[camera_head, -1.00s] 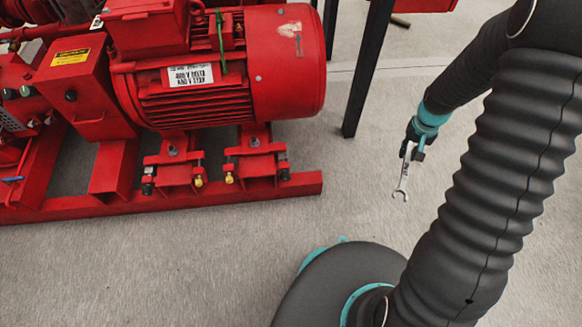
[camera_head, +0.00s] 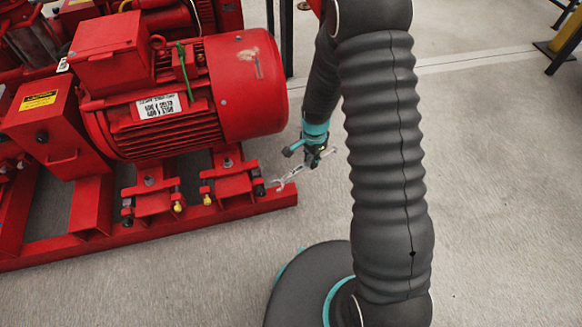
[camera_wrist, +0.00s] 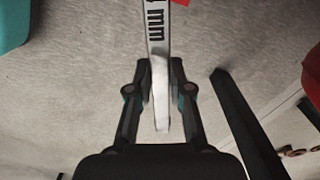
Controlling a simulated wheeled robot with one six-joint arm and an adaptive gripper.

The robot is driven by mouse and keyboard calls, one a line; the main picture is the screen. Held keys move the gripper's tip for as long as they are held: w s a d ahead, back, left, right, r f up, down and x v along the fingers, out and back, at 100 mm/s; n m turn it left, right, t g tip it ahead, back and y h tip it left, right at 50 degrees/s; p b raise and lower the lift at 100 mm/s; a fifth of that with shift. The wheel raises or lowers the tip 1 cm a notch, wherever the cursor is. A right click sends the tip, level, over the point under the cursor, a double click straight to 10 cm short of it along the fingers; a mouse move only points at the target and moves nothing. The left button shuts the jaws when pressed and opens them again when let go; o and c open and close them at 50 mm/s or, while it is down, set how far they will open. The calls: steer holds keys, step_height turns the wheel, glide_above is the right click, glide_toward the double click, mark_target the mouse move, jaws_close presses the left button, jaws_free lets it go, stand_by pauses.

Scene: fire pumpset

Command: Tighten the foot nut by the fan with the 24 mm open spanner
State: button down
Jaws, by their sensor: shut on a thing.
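My gripper (camera_head: 315,154) is shut on the silver open spanner (camera_head: 293,175), right of the red motor (camera_head: 240,85). The spanner slants down left; its open jaw is just right of the motor's fan-end foot (camera_head: 230,184). A bolt head or nut (camera_head: 228,163) sits on top of that foot; the spanner's jaw is apart from it. In the wrist view the spanner (camera_wrist: 158,35) runs between the fingers of my gripper (camera_wrist: 158,75), with "mm" readable and the digits before it cut off. Its working jaw is out of that view.
The red base rail (camera_head: 270,198) ends just below the spanner's jaw. A dark post (camera_head: 287,40) stands behind the fan end. A second motor foot (camera_head: 148,198) with a bolt lies further left.

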steer(key=s+a+f+m+p, duration=0.2)
steer(key=a+m, duration=0.4)
steer(key=m, duration=0.4)
steer(key=shift+f, duration=0.3)
steer(key=shift+s+a, duration=0.1)
steer(key=shift+a, duration=0.15)
steer(key=shift+w+a, duration=0.2)
steer(key=shift+a, duration=0.5)
steer(key=shift+w+a, duration=0.2)
steer(key=shift+a, duration=0.5)
steer(key=shift+w+a, duration=0.2)
steer(key=shift+a, duration=0.5)
steer(key=shift+w+a+b, duration=0.15)
steer(key=shift+w+a, duration=0.05)
steer(key=shift+a, duration=0.5)
steer(key=shift+w+a+b, duration=0.15)
steer(key=shift+w+a, duration=0.05)
steer(key=shift+a, duration=0.5)
steer(key=shift+w+a+b, duration=0.15)
steer(key=shift+w+a, duration=0.05)
steer(key=shift+a, duration=0.5)
steer(key=shift+s, duration=0.1)
